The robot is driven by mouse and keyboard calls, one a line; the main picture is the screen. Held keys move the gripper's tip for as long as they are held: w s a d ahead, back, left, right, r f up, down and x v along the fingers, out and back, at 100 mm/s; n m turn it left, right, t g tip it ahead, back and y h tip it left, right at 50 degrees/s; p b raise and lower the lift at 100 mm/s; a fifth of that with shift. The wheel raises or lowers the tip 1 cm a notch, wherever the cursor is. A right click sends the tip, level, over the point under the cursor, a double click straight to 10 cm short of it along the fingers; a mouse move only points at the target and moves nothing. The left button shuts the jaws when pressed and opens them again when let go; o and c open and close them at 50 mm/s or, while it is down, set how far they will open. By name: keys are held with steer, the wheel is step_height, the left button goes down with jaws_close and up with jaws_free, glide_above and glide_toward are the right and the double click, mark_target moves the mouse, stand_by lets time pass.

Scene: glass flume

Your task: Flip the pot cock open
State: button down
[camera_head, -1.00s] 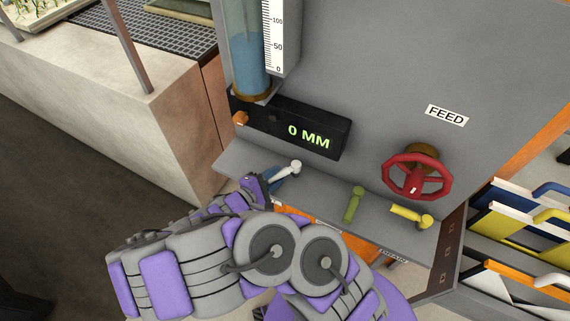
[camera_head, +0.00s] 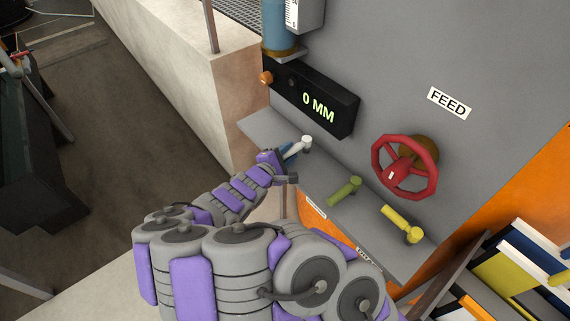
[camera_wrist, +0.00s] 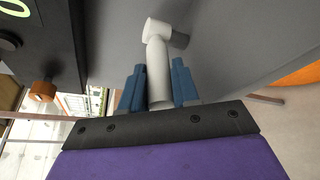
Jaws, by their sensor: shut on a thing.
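A white lever (camera_head: 306,142) stands at the left end of the grey shelf, below the black readout. Its round hub faces up-right and its handle points down-left into my gripper (camera_head: 288,152). In the wrist view, the white handle (camera_wrist: 158,65) runs between the two blue fingertips of my gripper (camera_wrist: 158,85), which is shut on it. The finger ends lie on both sides of the handle. A green lever (camera_head: 345,191) and a yellow lever (camera_head: 400,223) stand further right on the shelf. I cannot read a label that names the pot cock.
A red handwheel (camera_head: 405,167) sits under the FEED sign (camera_head: 449,102). The black readout (camera_head: 314,97) shows 0 MM, with an orange knob (camera_head: 266,78) at its left end. A concrete wall (camera_head: 185,70) is at left. The shelf (camera_head: 375,212) has bare gaps between levers.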

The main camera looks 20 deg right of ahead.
steer(key=shift+r, duration=0.1)
stand_by(0.4)
steer(key=c, duration=1.1)
jaws_free()
steer(key=shift+s+d, duration=0.1)
steer(key=shift+o, duration=1)
steer(key=shift+s+a, duration=0.15)
steer(key=shift+a, duration=0.25)
steer(key=p+v, duration=0.4)
steer(key=v, duration=1.2)
steer(key=shift+s, duration=0.35)
steer(key=shift+r, duration=0.15)
